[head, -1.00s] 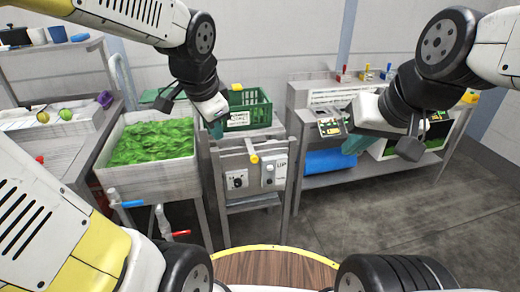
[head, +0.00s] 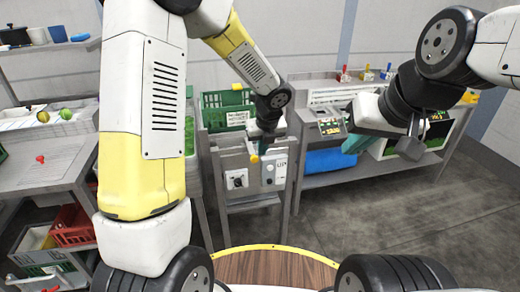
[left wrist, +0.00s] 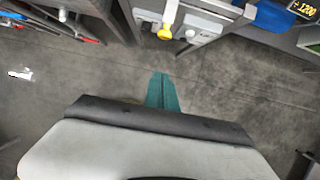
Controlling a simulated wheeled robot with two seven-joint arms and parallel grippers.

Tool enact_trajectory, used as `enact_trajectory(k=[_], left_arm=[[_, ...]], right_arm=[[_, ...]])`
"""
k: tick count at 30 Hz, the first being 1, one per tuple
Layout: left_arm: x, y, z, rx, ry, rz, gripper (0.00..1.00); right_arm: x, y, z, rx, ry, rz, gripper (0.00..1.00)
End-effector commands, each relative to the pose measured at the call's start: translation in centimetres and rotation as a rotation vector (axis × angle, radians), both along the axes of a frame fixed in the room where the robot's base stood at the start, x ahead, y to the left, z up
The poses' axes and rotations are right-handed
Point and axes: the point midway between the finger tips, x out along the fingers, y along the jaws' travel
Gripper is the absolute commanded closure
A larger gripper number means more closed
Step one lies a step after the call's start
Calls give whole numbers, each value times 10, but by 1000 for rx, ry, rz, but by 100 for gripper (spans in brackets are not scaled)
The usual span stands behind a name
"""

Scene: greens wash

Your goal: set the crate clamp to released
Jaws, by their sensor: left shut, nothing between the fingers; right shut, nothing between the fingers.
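The likely crate clamp is a lever with a yellow knob (head: 254,159) on the front of the grey stand (head: 228,163); part of it is hidden behind my left gripper. In the left wrist view the yellow knob (left wrist: 165,33) hangs beyond the fingertips. The green crate (head: 221,117) sits on top of the stand, partly covered by my left arm. My left gripper (head: 263,147) is shut and empty, close to the knob in the head view; its teal fingers (left wrist: 162,82) show apart from the knob in the wrist view. My right gripper (head: 355,143) is shut and empty.
The stand's front carries a dial (head: 236,179) and a switch box (head: 269,172). A red crate (head: 72,227) is low at left. My left arm hides most of the greens basin. The right floor is clear.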

Motion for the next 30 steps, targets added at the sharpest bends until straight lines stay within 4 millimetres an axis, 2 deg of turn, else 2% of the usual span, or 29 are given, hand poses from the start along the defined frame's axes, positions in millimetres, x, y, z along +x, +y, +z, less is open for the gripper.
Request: enact_trajectory(k=[7,11,14,26,30], left_arm=[[0,0,0,-1,0,2,100],[2,1,-6,-1,2,3,100],[5,2,-18,-1,3,2,100],[33,12,-96,0,3,3,100],[55,21,-95,-3,-2,8,100]], right_arm=[[0,0,0,0,0,0,100],[0,0,0,0,0,0,100],[0,0,0,0,0,0,100],[0,0,0,0,0,0,100],[0,0,0,0,0,0,100]])
